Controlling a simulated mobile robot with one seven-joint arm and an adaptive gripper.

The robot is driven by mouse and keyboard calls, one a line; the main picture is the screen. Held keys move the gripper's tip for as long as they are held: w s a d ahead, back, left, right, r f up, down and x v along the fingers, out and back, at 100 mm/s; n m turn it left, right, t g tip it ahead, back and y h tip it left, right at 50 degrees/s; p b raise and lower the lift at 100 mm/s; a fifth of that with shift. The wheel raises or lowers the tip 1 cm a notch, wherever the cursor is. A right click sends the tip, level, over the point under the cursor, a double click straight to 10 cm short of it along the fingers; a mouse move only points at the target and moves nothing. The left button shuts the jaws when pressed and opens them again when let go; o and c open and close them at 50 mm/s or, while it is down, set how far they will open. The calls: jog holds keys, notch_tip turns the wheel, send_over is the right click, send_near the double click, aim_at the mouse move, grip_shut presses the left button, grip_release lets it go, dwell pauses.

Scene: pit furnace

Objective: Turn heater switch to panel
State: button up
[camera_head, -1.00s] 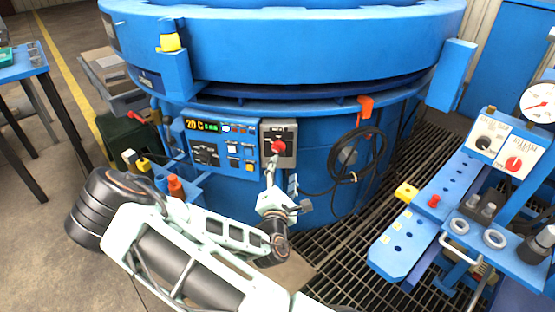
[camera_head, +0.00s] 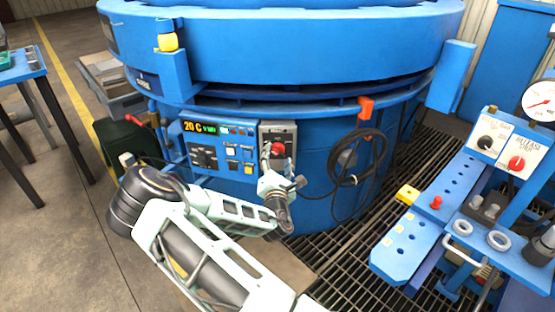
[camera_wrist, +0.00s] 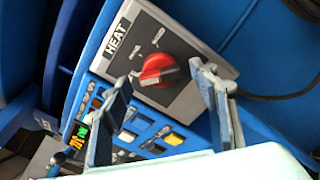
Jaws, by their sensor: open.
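The heater switch is a red rotary knob (camera_wrist: 160,70) on a grey plate (camera_wrist: 185,103) with a HEAT label (camera_wrist: 117,37) in the wrist view. Two position words are printed beside the knob, too blurred to read surely. In the head view the red knob (camera_head: 278,149) sits on the grey box right of the control panel (camera_head: 222,150). My gripper (camera_wrist: 160,80) is open, with its fingers apart on either side of the knob's line in the wrist view. Whether they touch it cannot be told. In the head view my gripper (camera_head: 278,172) is just below the knob.
The control panel has a lit 20 C display and several buttons. A black cable coil (camera_head: 358,158) hangs right of the switch. A blue bench (camera_head: 440,220) with a RELEASE panel (camera_head: 507,140) stands at right. Grating and bare floor lie in front.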

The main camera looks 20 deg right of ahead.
jog(key=shift+w+d, duration=0.1)
jog(key=shift+w, duration=0.1)
jog(key=c, duration=1.2)
jog(key=shift+o, duration=0.2)
jog(key=shift+m, duration=0.4)
jog(key=m+b, duration=0.1)
jog(key=m, duration=0.3)
jog(key=shift+m, duration=0.3)
jog(key=m+b, duration=0.1)
jog(key=m, duration=0.3)
jog(key=shift+m, duration=0.3)
